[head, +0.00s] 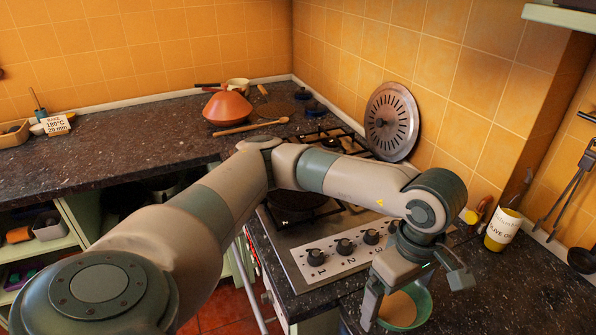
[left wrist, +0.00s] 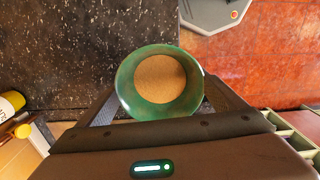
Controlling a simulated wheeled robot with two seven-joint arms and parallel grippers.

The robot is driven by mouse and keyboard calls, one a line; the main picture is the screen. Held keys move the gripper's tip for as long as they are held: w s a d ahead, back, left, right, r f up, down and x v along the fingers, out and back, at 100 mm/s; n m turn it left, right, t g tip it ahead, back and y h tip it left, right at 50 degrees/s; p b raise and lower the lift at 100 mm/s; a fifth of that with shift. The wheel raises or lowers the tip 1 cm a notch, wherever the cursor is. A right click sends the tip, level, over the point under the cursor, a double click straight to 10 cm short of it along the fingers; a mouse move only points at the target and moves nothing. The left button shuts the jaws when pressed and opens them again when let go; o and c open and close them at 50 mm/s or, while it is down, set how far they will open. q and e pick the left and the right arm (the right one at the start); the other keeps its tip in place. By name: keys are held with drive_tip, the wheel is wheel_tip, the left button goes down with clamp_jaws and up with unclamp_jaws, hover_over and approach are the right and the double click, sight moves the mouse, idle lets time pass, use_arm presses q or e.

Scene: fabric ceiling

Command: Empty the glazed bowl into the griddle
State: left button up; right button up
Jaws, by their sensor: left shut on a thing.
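The glazed bowl (head: 424,304) is green and holds a tan, grainy filling. It is at the lower right of the head view, beside the stove. My left gripper (head: 398,300) is shut on it, with a finger on each side. In the left wrist view the bowl (left wrist: 126,88) sits between the fingers, its filling (left wrist: 160,79) in the middle. A dark round pan, seemingly the griddle (head: 298,201), is on the stove, partly hidden behind my left arm. My right gripper is not in view.
The stove front has several knobs (head: 344,246). A yellow olive oil container (head: 502,230) stands right of the bowl. A round metal lid (head: 391,121) leans on the wall. A terracotta tagine (head: 227,108) and wooden spoon (head: 250,127) lie on the back counter. The lower-right counter (head: 520,285) is clear.

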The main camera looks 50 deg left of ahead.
use_arm(q)
drive_tip(key=m, duration=0.2)
drive_tip(key=a+m, duration=0.1)
drive_tip(key=m, duration=0.1)
drive_tip(key=shift+w+a+f, duration=0.1)
drive_tip(key=shift+w+f, duration=0.1)
drive_tip(key=shift+w, duration=0.1)
drive_tip(key=m, duration=0.2)
drive_tip(key=a+m, duration=0.1)
drive_tip(key=m, duration=0.1)
drive_tip(key=shift+w+a+f, duration=0.1)
drive_tip(key=shift+w+f, duration=0.15)
drive_tip(key=m, duration=0.2)
drive_tip(key=a+m, duration=0.1)
drive_tip(key=m, duration=0.1)
drive_tip(key=a+m, duration=0.1)
drive_tip(key=m, duration=0.2)
drive_tip(key=shift+w+a+f, duration=0.1)
drive_tip(key=shift+w+f, duration=0.25)
drive_tip(key=shift+w, duration=0.05)
